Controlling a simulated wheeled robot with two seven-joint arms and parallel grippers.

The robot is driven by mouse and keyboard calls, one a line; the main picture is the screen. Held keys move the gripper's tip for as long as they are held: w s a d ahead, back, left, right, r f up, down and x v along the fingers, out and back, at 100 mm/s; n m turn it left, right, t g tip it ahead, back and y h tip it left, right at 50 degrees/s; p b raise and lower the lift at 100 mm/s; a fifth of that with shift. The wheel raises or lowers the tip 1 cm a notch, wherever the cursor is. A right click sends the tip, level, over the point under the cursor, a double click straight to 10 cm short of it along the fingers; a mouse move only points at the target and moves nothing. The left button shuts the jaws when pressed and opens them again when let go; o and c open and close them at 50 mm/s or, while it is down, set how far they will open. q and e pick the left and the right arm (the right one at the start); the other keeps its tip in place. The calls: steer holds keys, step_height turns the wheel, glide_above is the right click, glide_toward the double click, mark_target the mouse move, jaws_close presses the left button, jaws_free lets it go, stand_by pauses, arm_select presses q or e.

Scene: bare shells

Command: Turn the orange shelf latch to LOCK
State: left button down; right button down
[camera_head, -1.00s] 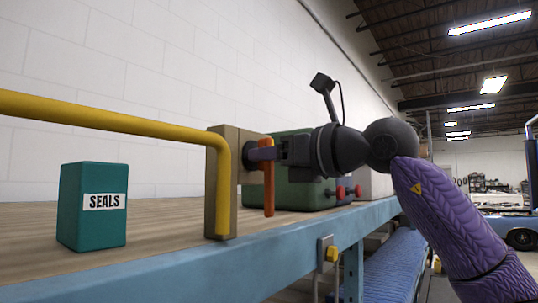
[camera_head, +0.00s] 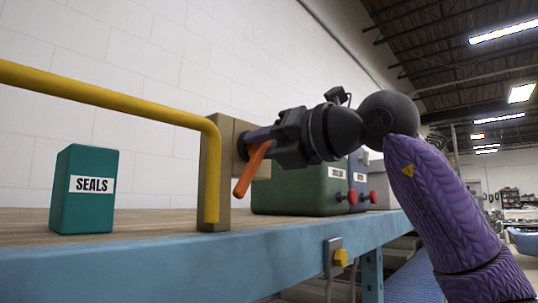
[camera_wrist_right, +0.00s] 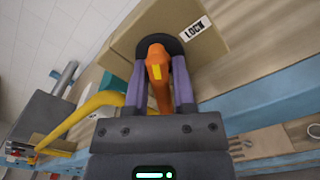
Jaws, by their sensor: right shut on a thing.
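The orange latch (camera_head: 251,170) is mounted on the side of a tan block (camera_head: 229,190) on the shelf. In the head view its handle slants down and to the left. My right gripper (camera_head: 262,138) is shut on the latch, its jaws either side of it. In the right wrist view the latch (camera_wrist_right: 155,62) with a yellow mark sits between the two purple fingers of the gripper (camera_wrist_right: 160,85). A white LOCK label (camera_wrist_right: 194,29) is on the block, to the upper right of the latch. My left gripper is not in view.
A yellow rail (camera_head: 100,92) runs in front of the block and bends down. A teal SEALS box (camera_head: 84,190) stands at the left on the shelf. Green (camera_head: 300,190) and blue-grey (camera_head: 357,178) boxes with red knobs stand behind my right gripper.

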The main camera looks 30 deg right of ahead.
steer(key=m+b, duration=0.1)
steer(key=m, duration=0.4)
steer(key=shift+m, duration=0.3)
steer(key=m+b, duration=0.1)
steer(key=m, duration=0.4)
steer(key=shift+b, duration=0.35)
steer(key=shift+r+m, duration=0.1)
steer(key=shift+m, duration=0.3)
steer(key=c, duration=0.6)
jaws_free()
steer(key=shift+o, duration=0.2)
steer(key=shift+s+d+b, duration=0.2)
steer(key=shift+s+b, duration=0.15)
steer(key=shift+s, duration=0.05)
steer(key=b+v, duration=0.2)
steer(key=v, duration=0.7)
steer(key=shift+s, duration=0.1)
